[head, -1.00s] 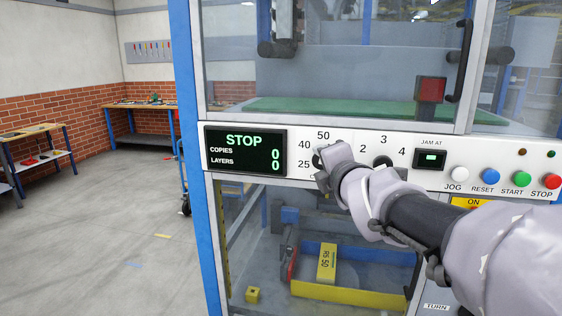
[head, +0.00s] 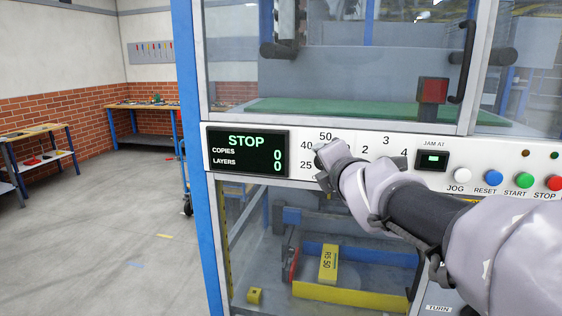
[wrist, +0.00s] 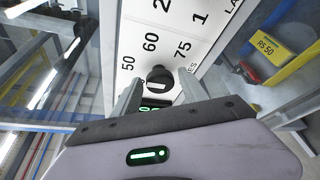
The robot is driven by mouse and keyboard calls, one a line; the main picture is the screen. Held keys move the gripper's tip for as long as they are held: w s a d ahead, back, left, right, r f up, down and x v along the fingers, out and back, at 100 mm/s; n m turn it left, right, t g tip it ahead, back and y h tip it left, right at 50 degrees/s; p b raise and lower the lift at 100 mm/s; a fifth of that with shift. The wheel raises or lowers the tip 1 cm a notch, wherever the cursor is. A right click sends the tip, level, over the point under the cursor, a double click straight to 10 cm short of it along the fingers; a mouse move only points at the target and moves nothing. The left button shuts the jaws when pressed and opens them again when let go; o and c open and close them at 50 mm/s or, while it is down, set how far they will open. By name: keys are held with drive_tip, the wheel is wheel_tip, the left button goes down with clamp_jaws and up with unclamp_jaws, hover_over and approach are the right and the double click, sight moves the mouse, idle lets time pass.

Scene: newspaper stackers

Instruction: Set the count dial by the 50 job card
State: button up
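The count dial (wrist: 160,76) is a dark round knob on the white control panel, with 50, 60 and 75 printed beside it in the wrist view. In the head view my gripper hides the dial, and 25, 40 and 50 show around it. My gripper (wrist: 160,88) is open at the dial, one finger on each side of the knob, with small gaps seeming to show. Where the dial points is unclear. A yellow piece marked "RS 50" (head: 328,263) lies in the lower bay and also shows in the wrist view (wrist: 268,46). I cannot tell whether it is the job card.
The display (head: 247,153) reads STOP, with copies and layers at 0. JOG, RESET, START (head: 523,180) and STOP buttons are to the right. My arm covers the second dial, between 2 and 4. A yellow-walled tray (head: 350,294) is below.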

drive_tip(key=shift+o, duration=0.2)
drive_tip(key=shift+s, duration=0.1)
drive_tip(key=s+r+p, duration=0.3)
drive_tip(key=s+p, duration=0.5)
drive_tip(key=s, duration=0.9)
drive_tip(key=shift+d+r, duration=0.15)
drive_tip(key=shift+d, duration=0.1)
